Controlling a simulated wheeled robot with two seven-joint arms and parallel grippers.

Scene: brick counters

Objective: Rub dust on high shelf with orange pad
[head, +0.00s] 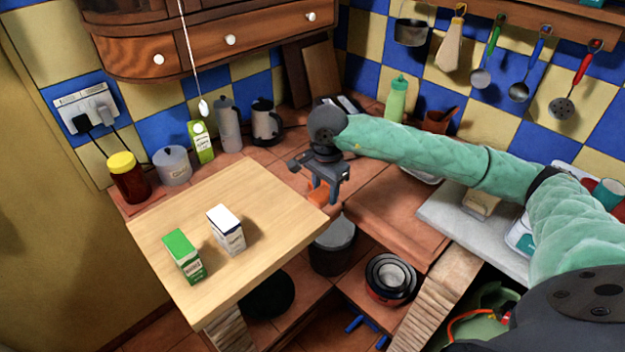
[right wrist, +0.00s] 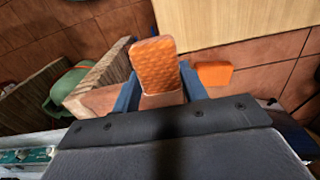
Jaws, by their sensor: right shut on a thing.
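My right gripper (head: 325,192) hangs fingers-down just off the right corner of the light wood board. It is shut on an orange pad (head: 318,195), which is small and partly hidden by the fingers in the head view. In the right wrist view the textured orange pad (right wrist: 153,62) stands out between the two blue fingers. The light wood board (head: 180,235), a raised flat surface, also shows in the right wrist view (right wrist: 235,25). I cannot make out dust on it, nor tell whether it is the high shelf. My left gripper is not in view.
A green-topped carton (head: 185,257) and a white carton (head: 227,232) stand on the board. A second orange block (right wrist: 214,74) lies beside the pad in the right wrist view. A dark pot (head: 333,247) and nested bowls (head: 390,278) sit lower down. A cord (head: 190,50) hangs above.

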